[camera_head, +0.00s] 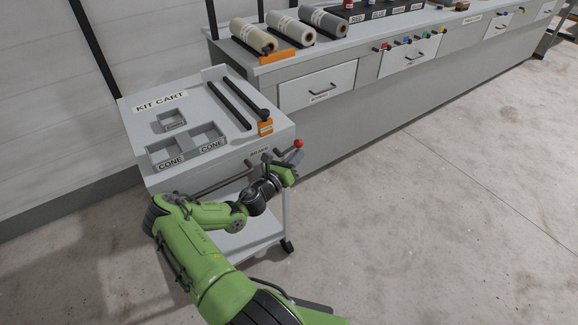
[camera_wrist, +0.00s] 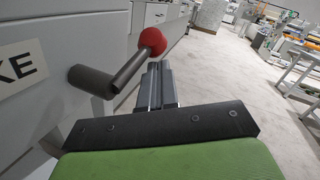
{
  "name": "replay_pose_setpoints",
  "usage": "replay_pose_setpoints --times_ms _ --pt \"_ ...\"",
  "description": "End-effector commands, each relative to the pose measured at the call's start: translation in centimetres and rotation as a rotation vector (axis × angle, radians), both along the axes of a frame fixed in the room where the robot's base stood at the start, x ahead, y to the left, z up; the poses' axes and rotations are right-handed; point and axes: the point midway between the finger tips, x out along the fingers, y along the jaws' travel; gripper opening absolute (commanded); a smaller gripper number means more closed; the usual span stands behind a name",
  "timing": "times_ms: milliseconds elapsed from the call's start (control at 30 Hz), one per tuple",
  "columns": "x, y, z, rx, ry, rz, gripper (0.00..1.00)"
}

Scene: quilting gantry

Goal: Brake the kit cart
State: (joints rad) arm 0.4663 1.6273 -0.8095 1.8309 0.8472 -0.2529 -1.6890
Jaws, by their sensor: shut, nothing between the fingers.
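The grey kit cart (camera_head: 187,110) stands beside the long bench, with its KIT CART label on top. Its brake lever is a dark grey bar with a red ball knob (camera_head: 299,144) on the cart's near right face. In the wrist view the lever (camera_wrist: 125,72) sticks out from the cart face and ends in the red knob (camera_wrist: 153,41). My gripper (camera_wrist: 158,72) is shut and empty, close beside the lever, with its tips just below the knob. I cannot tell whether it touches the lever. In the head view my gripper (camera_head: 292,160) is small and partly unclear.
The cart top holds cone trays (camera_head: 187,145) and an orange-ended rod rack (camera_head: 265,128). The grey bench (camera_head: 340,130) with drawers, fabric rolls and spools runs along the back right. Open concrete floor (camera_head: 450,200) lies to the right.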

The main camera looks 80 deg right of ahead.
Motion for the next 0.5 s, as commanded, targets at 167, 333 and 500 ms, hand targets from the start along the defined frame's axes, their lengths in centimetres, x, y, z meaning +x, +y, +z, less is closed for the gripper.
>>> replay_pose_setpoints --times_ms 167,333,500 --pt "0.02 -0.09 0.58 -0.038 0.031 0.001 0.00" --pt "-0.01 -0.12 0.76 -0.036 0.030 0.001 0.00" --pt "-0.03 -0.13 0.82 -0.036 0.029 0.000 0.00"
